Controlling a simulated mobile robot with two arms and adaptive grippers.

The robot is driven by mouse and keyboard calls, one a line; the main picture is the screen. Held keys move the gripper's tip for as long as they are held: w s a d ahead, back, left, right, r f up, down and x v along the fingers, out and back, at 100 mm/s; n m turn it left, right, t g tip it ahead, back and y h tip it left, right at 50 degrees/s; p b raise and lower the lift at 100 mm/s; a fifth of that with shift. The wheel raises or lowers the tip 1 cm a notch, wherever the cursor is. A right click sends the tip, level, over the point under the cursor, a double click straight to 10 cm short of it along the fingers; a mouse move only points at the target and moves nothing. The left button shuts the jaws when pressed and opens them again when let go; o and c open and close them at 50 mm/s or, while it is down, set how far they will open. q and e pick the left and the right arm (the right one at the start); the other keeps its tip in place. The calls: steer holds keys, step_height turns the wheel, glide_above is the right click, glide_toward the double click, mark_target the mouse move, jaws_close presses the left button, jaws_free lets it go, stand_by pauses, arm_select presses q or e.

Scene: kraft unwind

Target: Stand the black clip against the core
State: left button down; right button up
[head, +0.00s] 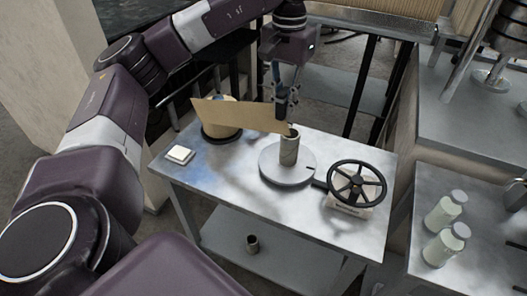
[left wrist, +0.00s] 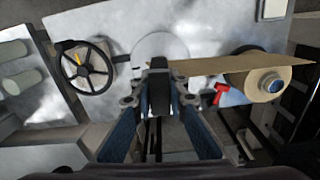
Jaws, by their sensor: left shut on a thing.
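My left gripper (head: 284,104) points down just above the core (head: 289,151), a short grey-brown tube standing upright on a round grey plate (head: 272,172). It is shut on the black clip (left wrist: 159,92), which shows between the fingertips in the left wrist view. I cannot tell whether the clip touches the core. A tan kraft paper strip (head: 240,115) runs from the roll (head: 217,128) at the left to the top of the core. In the left wrist view the core is hidden behind the clip. My right gripper is not in view.
A black handwheel (head: 356,185) stands right of the plate, and a white square block (head: 179,154) lies at the table's left. A red object (left wrist: 220,93) shows near the paper. Two capped jars (head: 446,225) stand on the right bench. The table's front is clear.

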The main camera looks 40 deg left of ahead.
arm_select(q)
steer(key=p, duration=0.3)
glide_above(280, 171)
step_height(280, 171, down, 15)
steer(key=shift+f, duration=0.15)
step_height(280, 171, down, 5)
steer(key=shift+r+p, duration=0.2)
steer(key=shift+p, duration=0.25)
steer(key=shift+w, duration=0.1)
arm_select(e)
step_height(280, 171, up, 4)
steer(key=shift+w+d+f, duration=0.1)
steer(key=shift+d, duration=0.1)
arm_select(q)
steer(key=shift+f, duration=0.2)
steer(key=c, duration=1.9)
jaws_free()
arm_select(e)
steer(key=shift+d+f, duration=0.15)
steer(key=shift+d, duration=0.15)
arm_select(q)
steer(key=shift+r, duration=0.15)
